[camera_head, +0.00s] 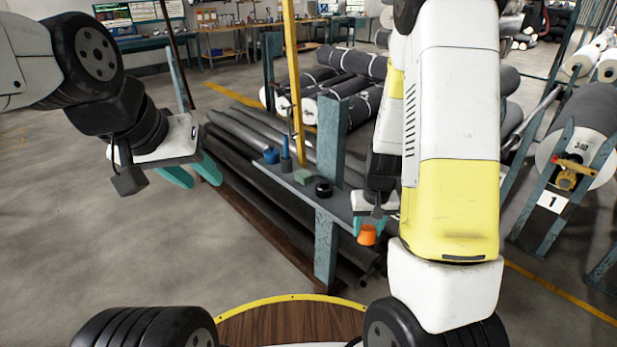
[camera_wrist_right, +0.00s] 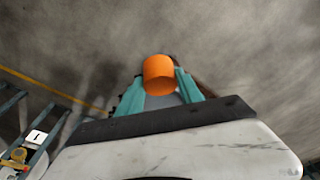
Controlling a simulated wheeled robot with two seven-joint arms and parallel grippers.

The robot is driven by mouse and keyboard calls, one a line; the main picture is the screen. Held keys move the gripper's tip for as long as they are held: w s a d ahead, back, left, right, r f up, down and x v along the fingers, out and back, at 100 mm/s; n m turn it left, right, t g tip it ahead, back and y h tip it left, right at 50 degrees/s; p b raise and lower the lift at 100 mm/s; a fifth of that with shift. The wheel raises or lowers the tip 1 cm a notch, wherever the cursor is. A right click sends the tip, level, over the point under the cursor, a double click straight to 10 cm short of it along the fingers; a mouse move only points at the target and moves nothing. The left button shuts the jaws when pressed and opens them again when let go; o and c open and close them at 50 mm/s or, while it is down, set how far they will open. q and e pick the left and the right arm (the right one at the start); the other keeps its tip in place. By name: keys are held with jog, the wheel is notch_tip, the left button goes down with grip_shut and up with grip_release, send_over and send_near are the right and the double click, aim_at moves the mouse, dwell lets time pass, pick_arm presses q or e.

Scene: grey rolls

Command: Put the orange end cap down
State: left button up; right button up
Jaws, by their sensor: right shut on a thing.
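The orange end cap (camera_head: 367,235) is between the teal fingers of my right gripper (camera_head: 369,224), at the near end of a narrow grey shelf (camera_head: 336,204). In the right wrist view the end cap (camera_wrist_right: 159,73) sits at the tips of the right gripper's fingers (camera_wrist_right: 160,88), which are shut on it. I cannot tell whether the cap touches the shelf. My left gripper (camera_head: 190,172) is empty, with its teal fingers apart, out over the floor to the left of the shelf.
On the shelf are a black ring (camera_head: 323,188), a green block (camera_head: 303,177) and a blue item (camera_head: 271,155). A blue post (camera_head: 327,245) and a yellow pole (camera_head: 292,70) rise beside it. Dark rolls (camera_head: 250,185) lie below.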

jog(key=d+n+t, duration=0.1)
jog(key=n, duration=0.1)
jog(key=d+n+y, duration=0.1)
jog(key=shift+w+r+n+t, duration=0.1)
jog(key=shift+w+n+t, duration=0.25)
jog(key=shift+n+t, duration=0.05)
jog(key=w+a+n+y, duration=0.1)
jog(key=w, duration=0.4)
jog(key=w+a+n, duration=0.1)
jog(key=w, duration=0.5)
jog(key=w+a+n+t+y, duration=0.1)
jog(key=w+n, duration=0.1)
jog(key=w, duration=0.4)
jog(key=shift+a+f+y, duration=0.2)
jog(key=shift+a+y, duration=0.1)
jog(key=shift+a, duration=0.1)
jog(key=shift+f, duration=1.75)
jog(key=o, duration=1)
jog(key=shift+o, duration=0.3)
